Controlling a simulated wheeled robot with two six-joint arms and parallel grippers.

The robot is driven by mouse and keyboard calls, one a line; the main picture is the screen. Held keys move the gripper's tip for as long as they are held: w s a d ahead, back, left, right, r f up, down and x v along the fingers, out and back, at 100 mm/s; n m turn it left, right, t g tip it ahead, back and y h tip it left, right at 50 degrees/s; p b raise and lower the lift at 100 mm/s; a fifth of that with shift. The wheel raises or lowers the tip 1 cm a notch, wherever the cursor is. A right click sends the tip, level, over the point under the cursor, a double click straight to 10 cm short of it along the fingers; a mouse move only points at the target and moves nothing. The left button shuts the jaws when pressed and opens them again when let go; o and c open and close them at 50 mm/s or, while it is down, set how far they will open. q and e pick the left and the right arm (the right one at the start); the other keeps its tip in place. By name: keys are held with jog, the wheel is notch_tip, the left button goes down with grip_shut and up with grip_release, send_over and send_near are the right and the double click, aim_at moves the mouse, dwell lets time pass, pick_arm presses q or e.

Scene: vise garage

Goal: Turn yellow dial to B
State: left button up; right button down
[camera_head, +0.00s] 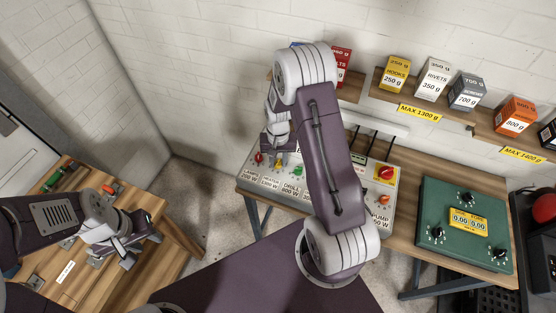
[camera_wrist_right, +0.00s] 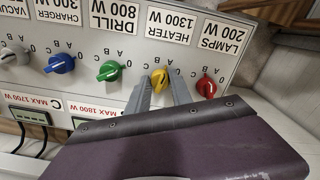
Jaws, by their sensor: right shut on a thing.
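The yellow dial (camera_wrist_right: 159,79) is on the light grey panel (camera_wrist_right: 120,40), below the label HEATER 1300 W, which appears upside down in the right wrist view. My right gripper (camera_wrist_right: 162,88) is shut on this dial, one grey finger on each side. Letters stand around the dial, but I cannot tell for sure which one its pointer faces. In the head view the dial (camera_head: 279,160) shows small under the fingers of my right gripper (camera_head: 279,150). My left gripper (camera_head: 128,252) is over the wooden table at the left; its jaw opening is unclear.
A red dial (camera_wrist_right: 206,86) and a green dial (camera_wrist_right: 110,71) flank the yellow one closely; a blue dial (camera_wrist_right: 61,63) is farther left. In the head view, a green box (camera_head: 460,255) with black knobs lies right of the panel. Shelves with small boxes (camera_head: 435,78) hang above.

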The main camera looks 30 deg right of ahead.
aim_at(278, 161)
jog(key=n, duration=0.6)
jog(key=shift+w+r, duration=0.1)
jog(key=shift+w, duration=0.05)
jog(key=shift+n, duration=0.4)
jog(key=c, duration=1.3)
grip_release()
jog(key=shift+o, duration=0.8)
notch_tip(278, 161, up, 9)
jog(key=shift+b, duration=0.55)
